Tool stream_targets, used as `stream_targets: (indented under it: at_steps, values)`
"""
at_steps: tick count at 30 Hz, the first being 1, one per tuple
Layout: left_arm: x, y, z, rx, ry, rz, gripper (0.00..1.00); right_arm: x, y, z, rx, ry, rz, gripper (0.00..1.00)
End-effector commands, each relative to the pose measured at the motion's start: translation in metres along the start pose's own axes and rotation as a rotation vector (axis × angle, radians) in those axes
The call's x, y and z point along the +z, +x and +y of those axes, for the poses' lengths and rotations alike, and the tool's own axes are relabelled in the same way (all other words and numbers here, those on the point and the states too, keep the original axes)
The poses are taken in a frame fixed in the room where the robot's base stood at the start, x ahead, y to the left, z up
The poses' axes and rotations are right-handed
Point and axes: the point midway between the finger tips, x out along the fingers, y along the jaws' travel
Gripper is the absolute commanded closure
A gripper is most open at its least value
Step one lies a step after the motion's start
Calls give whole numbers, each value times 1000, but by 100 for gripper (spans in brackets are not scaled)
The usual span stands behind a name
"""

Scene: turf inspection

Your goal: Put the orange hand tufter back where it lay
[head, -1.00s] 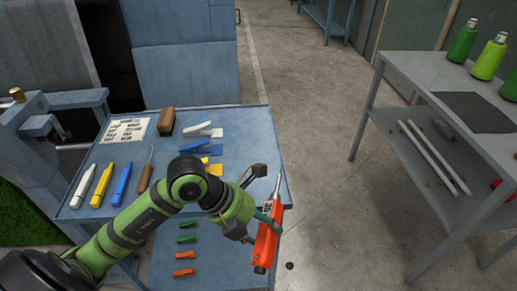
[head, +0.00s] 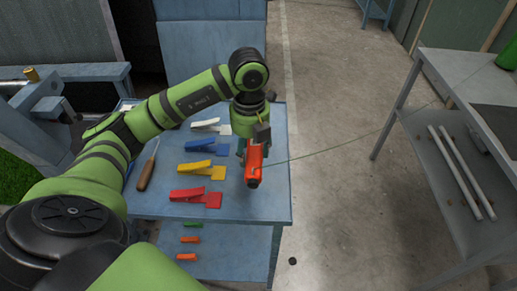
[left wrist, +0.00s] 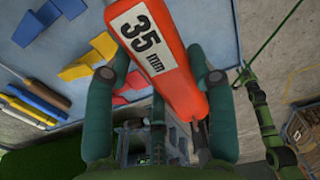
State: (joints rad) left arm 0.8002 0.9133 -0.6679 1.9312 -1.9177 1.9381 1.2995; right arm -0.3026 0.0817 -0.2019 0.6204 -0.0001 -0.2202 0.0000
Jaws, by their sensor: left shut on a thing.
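The orange hand tufter (head: 253,167) is held in my left gripper (head: 257,137) over the right part of the blue bench top (head: 270,205). In the left wrist view the tufter (left wrist: 150,40) carries a white "35 mm" label and lies between the two dark fingers of my left gripper (left wrist: 160,78), which are shut on it. Its tip is hidden in the head view. I cannot tell whether the tufter touches the bench. My right gripper is not in view.
Left of the tufter lie white (head: 212,126), blue (head: 199,149), yellow (head: 200,170) and red (head: 195,195) clamps with matching pads. A wooden-handled awl (head: 147,173) lies further left. A thin green strand (head: 350,143) runs right towards a grey table (head: 455,190).

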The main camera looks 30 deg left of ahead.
Motion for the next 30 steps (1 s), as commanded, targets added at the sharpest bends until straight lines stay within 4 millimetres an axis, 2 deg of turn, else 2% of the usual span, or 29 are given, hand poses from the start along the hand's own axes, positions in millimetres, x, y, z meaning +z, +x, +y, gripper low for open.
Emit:
stream_targets:
  at_steps: [1, 6, 12, 17, 24, 30]
  values:
    - [11, 2, -3, -2, -4, 4, 89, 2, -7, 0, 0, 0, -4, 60]
    - [43, 22, -8, -3, -1, 1, 89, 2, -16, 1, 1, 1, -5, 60]
    - [62, 35, -11, -4, 2, -2, 89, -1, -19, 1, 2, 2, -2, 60]
    - [64, 45, -11, -2, 3, 1, 89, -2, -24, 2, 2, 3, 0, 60]
    - [64, 75, -11, -3, 3, -1, 89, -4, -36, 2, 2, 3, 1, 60]
    - [65, 78, -11, -4, 4, -3, 89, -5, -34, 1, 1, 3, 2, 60]
